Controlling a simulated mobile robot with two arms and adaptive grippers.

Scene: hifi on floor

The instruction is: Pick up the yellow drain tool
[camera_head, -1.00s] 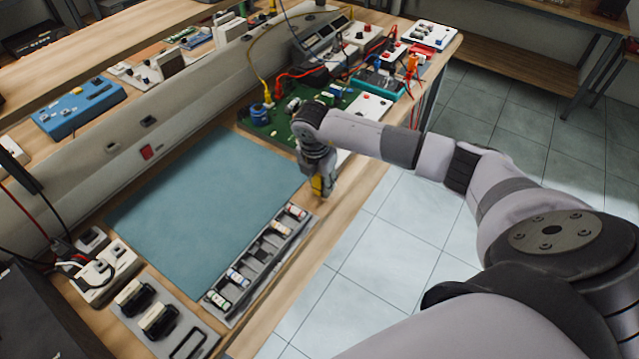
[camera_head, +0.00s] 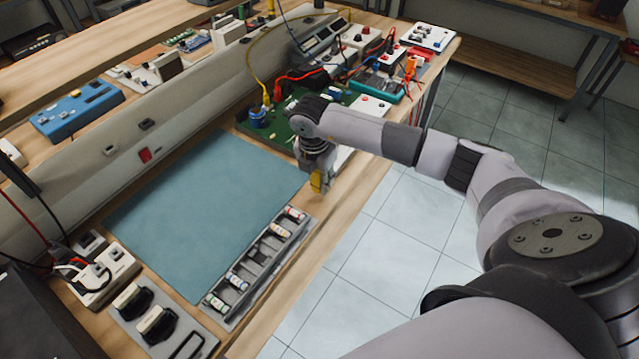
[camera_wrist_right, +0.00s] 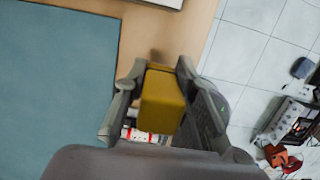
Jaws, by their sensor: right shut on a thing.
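The yellow drain tool (camera_wrist_right: 162,100) is a blocky yellow piece held between the two fingers of my right gripper (camera_wrist_right: 158,95) in the right wrist view. In the head view the yellow tool (camera_head: 317,183) shows at the tip of my right gripper (camera_head: 318,180), at the right edge of the bench, just beyond the far end of the grey tray. The gripper hides part of it. I cannot tell how far it is above the bench top. My left gripper is not in view.
A grey tray (camera_head: 231,306) with several small bottles lies near the bench's right edge, beside a teal mat (camera_head: 205,215). A green circuit board (camera_head: 275,138) with wires stands behind my right gripper. Tiled floor (camera_head: 380,255) lies beyond the bench edge.

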